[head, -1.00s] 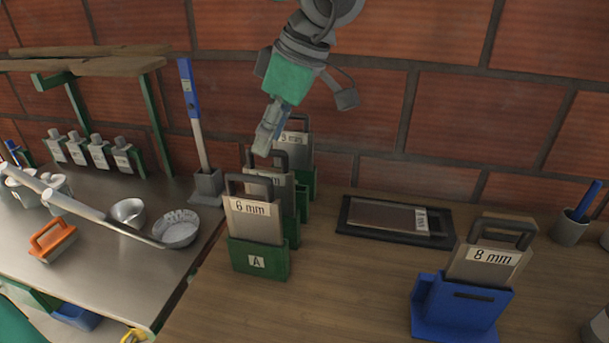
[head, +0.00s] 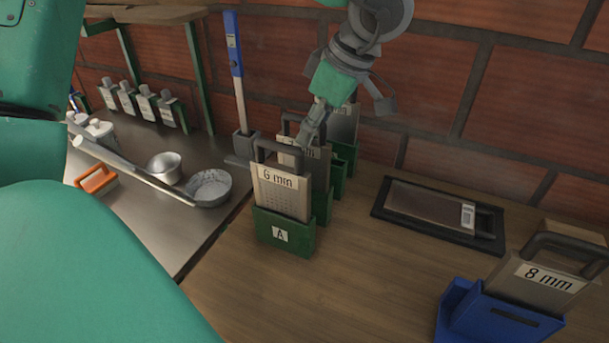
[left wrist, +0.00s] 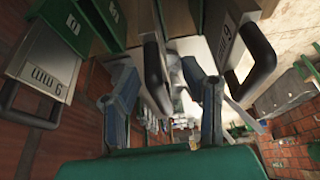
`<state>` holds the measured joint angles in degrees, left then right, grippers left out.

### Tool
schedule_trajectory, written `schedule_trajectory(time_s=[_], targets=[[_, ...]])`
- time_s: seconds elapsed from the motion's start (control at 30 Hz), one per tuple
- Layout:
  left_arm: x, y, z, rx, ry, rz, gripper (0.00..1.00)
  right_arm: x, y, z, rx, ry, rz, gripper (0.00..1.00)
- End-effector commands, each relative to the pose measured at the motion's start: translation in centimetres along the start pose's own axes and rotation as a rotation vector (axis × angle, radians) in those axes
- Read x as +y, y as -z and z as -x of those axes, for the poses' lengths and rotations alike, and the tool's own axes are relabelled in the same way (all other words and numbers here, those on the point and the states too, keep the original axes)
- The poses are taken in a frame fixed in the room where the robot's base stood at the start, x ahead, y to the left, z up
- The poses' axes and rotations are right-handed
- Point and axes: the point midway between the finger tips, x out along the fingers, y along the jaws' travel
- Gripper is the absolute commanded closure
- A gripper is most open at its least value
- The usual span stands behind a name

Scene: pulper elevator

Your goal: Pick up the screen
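Several flat metal screens with dark loop handles stand upright in green holders. The front screen (head: 281,200), labelled 6 mm, is in the holder marked A (head: 283,235). A second screen (head: 319,167) stands behind it, its label partly covered by my left gripper (head: 307,140). A third (head: 343,124) is farther back. In the left wrist view my gripper's fingers (left wrist: 158,85) are apart, with a dark handle (left wrist: 155,75) between them; I cannot tell whether they touch it. Another screen (head: 545,285), labelled 8 mm, stands in a blue holder (head: 490,318). My right gripper is not in view.
The wooden top in front of the holders is clear.

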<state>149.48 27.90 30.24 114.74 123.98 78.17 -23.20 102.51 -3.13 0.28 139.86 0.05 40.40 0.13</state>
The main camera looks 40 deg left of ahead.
Motion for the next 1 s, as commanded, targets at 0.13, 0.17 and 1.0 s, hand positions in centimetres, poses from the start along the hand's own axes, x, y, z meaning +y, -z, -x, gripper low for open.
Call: schedule_trajectory(time_s=[0.13,0.17,1.0], targets=[[0.2,0.0,-1.7,0.001,0.003,0.000,0.62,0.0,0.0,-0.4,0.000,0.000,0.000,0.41],[0.3,0.1,-2.2,0.001,0.003,0.000,0.62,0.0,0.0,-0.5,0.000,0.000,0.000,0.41],[0.6,0.2,-5.0,-0.002,-0.001,0.000,1.00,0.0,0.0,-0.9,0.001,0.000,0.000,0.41]])
